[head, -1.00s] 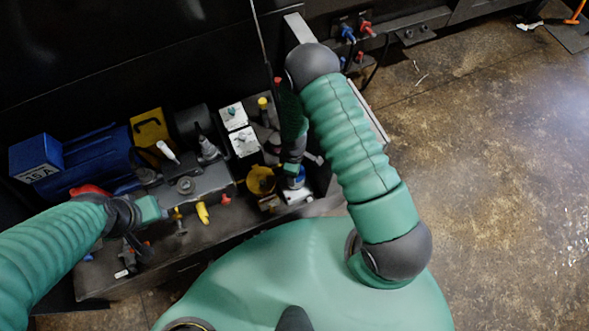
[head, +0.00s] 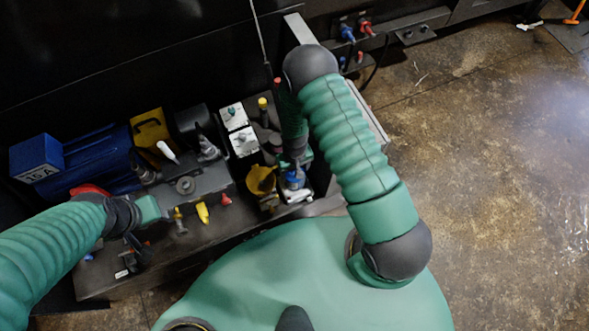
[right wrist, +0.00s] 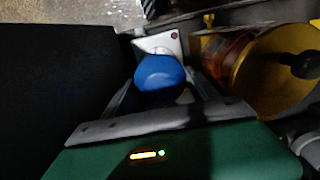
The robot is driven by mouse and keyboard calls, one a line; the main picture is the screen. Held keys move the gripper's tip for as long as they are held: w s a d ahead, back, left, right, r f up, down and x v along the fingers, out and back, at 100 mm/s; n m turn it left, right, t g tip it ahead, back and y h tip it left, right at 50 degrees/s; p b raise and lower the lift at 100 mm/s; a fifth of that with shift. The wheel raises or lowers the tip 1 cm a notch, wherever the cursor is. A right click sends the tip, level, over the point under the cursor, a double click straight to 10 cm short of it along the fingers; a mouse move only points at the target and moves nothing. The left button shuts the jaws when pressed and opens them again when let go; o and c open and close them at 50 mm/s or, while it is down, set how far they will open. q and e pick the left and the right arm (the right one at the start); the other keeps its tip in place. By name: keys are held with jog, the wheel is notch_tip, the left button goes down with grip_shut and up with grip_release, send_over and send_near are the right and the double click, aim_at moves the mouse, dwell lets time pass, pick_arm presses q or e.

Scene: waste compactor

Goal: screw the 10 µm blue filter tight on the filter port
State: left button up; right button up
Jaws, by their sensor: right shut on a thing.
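The blue filter (right wrist: 158,72) shows in the right wrist view between the two grey fingers of my right gripper (right wrist: 160,90), which is shut on it. A pale block (right wrist: 172,43) with a red dot shows right behind the filter, and the filter hides part of it. I cannot see the thread or tell how the filter seats on the port. In the head view the blue filter (head: 294,181) shows as a small patch below my right gripper (head: 295,168), over a pale base. My left gripper (head: 150,208) is at the bench's left part; its fingers are not clear.
A yellow-brown round bowl (head: 261,180) stands close left of the filter; it is large at the right of the wrist view (right wrist: 285,70). A blue motor (head: 90,160), white-topped boxes (head: 243,141) and a yellow handle (head: 203,212) lie further left. Open floor (head: 480,170) is at right.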

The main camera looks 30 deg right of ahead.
jog(key=m, duration=0.4)
jog(key=shift+m, duration=0.4)
jog(key=m, duration=0.5)
jog(key=shift+p, duration=0.3)
jog(key=o, duration=1.6)
jog(key=shift+c, duration=0.3)
